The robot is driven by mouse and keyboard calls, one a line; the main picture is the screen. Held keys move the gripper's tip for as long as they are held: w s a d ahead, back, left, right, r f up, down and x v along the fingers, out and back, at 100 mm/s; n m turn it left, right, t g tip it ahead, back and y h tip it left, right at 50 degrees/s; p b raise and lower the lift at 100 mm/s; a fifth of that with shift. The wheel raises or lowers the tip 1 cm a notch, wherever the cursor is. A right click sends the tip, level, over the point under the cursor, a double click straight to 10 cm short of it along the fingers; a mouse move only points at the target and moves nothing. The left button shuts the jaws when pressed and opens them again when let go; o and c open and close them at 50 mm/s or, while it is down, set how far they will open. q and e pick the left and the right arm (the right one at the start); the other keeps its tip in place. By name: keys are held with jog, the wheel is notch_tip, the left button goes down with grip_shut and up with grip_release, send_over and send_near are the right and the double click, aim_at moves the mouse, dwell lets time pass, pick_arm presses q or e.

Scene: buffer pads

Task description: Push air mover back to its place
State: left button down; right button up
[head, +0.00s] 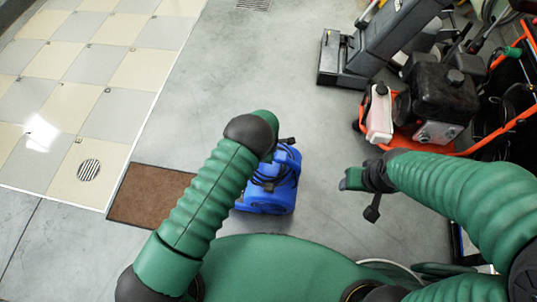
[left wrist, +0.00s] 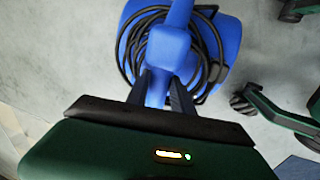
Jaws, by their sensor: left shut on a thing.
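The blue air mover (head: 275,190) stands on the grey floor in front of me, right of the brown mat. A black cord is coiled around its top. My left gripper (head: 287,141) reaches over it, partly hidden by my arm in the head view. In the left wrist view, the two dark fingers (left wrist: 160,92) are shut on the blue handle of the air mover (left wrist: 168,50), with the cord looped around both sides. My right gripper (head: 372,208) hangs free of the air mover, to its right; its jaw opening is unclear.
A brown mat (head: 148,196) lies left of the air mover, beside a tiled floor area (head: 90,80). A dark grey floor machine (head: 345,65) stands at the back. An orange-framed engine machine (head: 440,100) stands at the right. The floor behind the air mover is clear.

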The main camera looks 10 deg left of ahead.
pick_arm(q)
jog(key=shift+s+d, duration=0.15)
jog(key=shift+d, duration=0.25)
jog(key=c, duration=1.4)
grip_release()
jog(key=shift+o, duration=1.4)
jog(key=shift+a, duration=0.1)
jog(key=shift+a+r, duration=0.1)
jog(key=shift+r, duration=0.05)
jog(key=s+r+p, duration=0.3)
jog(key=r+p, duration=0.2)
jog(key=r, duration=1.1)
jog(key=shift+p, duration=0.4)
jog(key=shift+r, duration=0.1)
